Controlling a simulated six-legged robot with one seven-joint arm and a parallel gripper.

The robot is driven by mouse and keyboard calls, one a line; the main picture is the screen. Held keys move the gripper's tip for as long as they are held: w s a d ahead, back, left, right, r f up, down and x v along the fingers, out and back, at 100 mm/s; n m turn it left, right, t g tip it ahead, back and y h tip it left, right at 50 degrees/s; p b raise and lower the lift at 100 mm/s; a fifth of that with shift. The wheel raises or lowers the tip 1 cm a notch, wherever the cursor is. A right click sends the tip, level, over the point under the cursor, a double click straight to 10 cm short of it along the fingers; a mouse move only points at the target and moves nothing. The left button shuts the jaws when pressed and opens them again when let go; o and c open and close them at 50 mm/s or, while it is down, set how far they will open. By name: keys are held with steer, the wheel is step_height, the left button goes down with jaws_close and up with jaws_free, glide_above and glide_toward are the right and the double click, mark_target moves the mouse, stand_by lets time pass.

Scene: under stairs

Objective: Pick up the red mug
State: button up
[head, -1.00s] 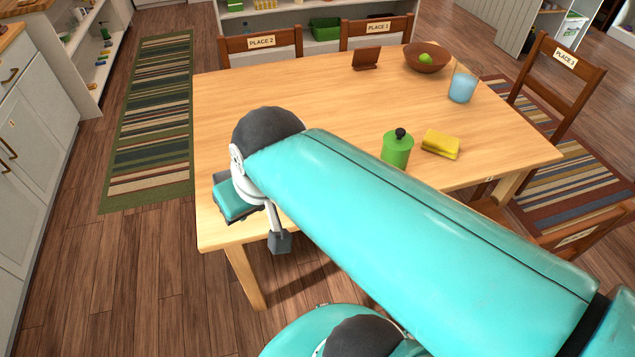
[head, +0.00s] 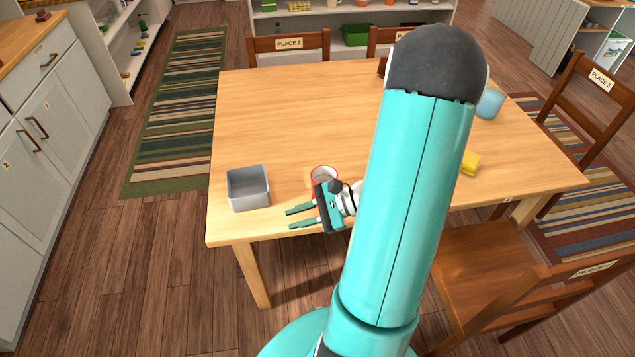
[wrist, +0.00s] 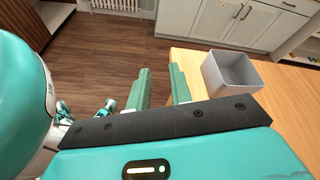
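The red mug (head: 317,181) stands on the wooden table near its front edge, its white inside showing from above. My gripper partly hides it in the head view. My gripper (head: 288,218) is just in front of the mug, with its fingers pointing left, away from it. The two teal fingers are apart with nothing between them. In the wrist view the fingers (wrist: 160,88) also show a gap, with floor and the table edge beyond. The mug is not in the wrist view.
A grey square bin (head: 248,190) stands left of the mug; it also shows in the wrist view (wrist: 232,76). A yellow sponge (head: 471,163) and a blue glass (head: 489,104) are right of my arm. The table's (head: 270,115) back left is clear. Chairs stand around it.

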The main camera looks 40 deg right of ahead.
steer(key=s+d+f+m+t+h, duration=0.5)
steer(key=d+f+m+t+h, duration=0.4)
steer(key=d+m, duration=0.35)
steer(key=shift+m+y, duration=0.3)
steer(key=shift+m, duration=0.15)
steer(key=w, duration=0.4)
steer(key=w+a, duration=0.1)
steer(key=w, duration=0.4)
steer(key=w+a+f, duration=0.1)
steer(key=w, duration=0.3)
steer(key=shift+w, duration=0.15)
steer(key=shift+r, duration=0.1)
jaws_close()
